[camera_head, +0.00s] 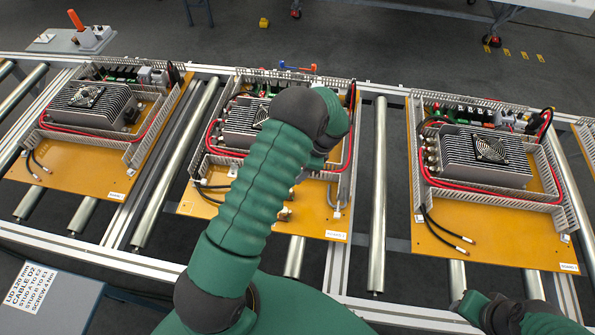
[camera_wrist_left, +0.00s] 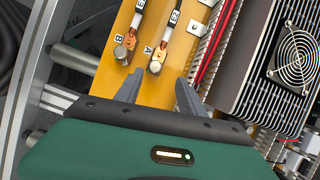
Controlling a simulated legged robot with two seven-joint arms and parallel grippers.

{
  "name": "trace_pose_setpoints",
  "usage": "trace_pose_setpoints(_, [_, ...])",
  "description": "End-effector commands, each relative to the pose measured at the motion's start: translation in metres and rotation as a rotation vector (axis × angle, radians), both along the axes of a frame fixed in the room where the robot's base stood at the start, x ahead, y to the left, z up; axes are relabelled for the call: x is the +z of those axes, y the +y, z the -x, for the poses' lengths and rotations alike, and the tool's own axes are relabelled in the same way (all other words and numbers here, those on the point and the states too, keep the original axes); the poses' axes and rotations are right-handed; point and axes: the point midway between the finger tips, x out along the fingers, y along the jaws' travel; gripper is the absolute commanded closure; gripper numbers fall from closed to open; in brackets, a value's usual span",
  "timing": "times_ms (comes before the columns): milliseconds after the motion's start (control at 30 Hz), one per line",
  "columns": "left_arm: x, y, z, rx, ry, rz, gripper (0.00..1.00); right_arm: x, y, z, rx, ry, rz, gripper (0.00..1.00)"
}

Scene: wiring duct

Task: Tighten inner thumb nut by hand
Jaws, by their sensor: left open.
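In the left wrist view, two studs with round metal thumb nuts stand on the orange panel (camera_wrist_left: 155,95). The nut at label A (camera_wrist_left: 155,67) is nearer the finned heat sink; the nut at label B (camera_wrist_left: 121,52) is nearer the panel edge. A copper-coloured cable lug sits at each stud. My left gripper (camera_wrist_left: 161,77) is open, its fingertips spread just short of nut A, with nothing between them. In the head view my left arm covers the gripper and both nuts. My right gripper (camera_head: 468,306) is at the bottom right, away from the panels; its jaw opening is unclear.
The middle panel (camera_head: 312,220) carries a heat sink with a fan, red cables and slotted ducts. Similar panels lie left (camera_head: 80,172) and right (camera_head: 490,235) on the roller conveyor (camera_head: 377,200). A label sheet (camera_head: 50,294) is at the lower left.

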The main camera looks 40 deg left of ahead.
Motion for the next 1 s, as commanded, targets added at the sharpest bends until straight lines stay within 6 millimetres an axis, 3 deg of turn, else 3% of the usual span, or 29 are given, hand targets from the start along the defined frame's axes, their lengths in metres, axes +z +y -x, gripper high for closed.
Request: trace_pose_setpoints(1000, [0.082, -0.026, -0.021, -0.001, 0.000, 0.000, 0.53, 0.056, 0.000, 0.000, 0.000, 0.000, 0.000, 0.64])
